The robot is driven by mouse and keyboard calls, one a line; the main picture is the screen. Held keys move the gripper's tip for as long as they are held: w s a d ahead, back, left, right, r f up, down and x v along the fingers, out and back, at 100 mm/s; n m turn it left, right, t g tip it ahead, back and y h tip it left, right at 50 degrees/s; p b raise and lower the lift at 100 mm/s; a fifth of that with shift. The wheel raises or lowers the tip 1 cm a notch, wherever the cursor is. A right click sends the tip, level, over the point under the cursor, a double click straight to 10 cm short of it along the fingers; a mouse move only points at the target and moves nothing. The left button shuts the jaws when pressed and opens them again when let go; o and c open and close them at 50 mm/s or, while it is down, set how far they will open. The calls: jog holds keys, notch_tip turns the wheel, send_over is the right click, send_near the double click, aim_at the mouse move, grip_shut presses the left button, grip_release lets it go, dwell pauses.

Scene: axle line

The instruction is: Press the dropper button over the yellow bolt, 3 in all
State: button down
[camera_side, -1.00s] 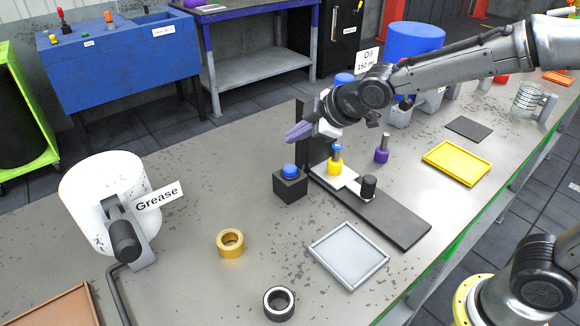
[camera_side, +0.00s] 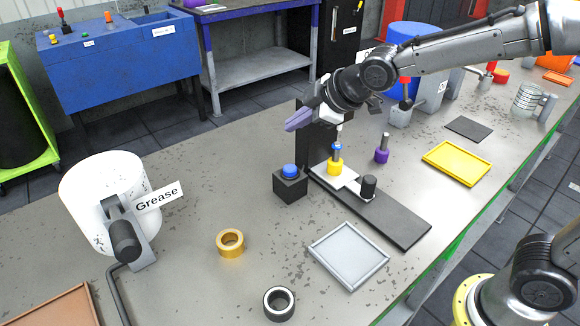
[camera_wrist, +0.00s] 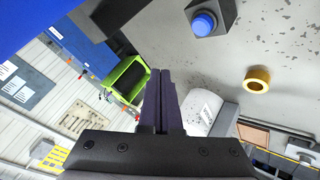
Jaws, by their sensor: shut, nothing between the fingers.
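The blue dropper button (camera_side: 290,171) sits on a black box (camera_side: 291,187) on the bench. It also shows in the wrist view (camera_wrist: 204,23), near the top. A thin white nozzle tip shows just above the bolt. My gripper (camera_side: 291,124) is shut and empty, its purple fingers above the button and apart from it.
A purple bolt (camera_side: 382,150) stands right of the yellow one. A grey tray (camera_side: 349,255), a yellow tray (camera_side: 457,162), a gold ring (camera_side: 230,243) and a dark ring (camera_side: 279,303) lie around. A white grease drum (camera_side: 108,205) stands at left.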

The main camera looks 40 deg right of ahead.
aim_at(295, 169)
jog(key=shift+f, duration=3.9)
jog(key=shift+f, duration=0.1)
jog(key=shift+f, duration=0.35)
jog(key=shift+f, duration=0.55)
jog(key=shift+r, duration=0.9)
jog(key=shift+r, duration=2.55)
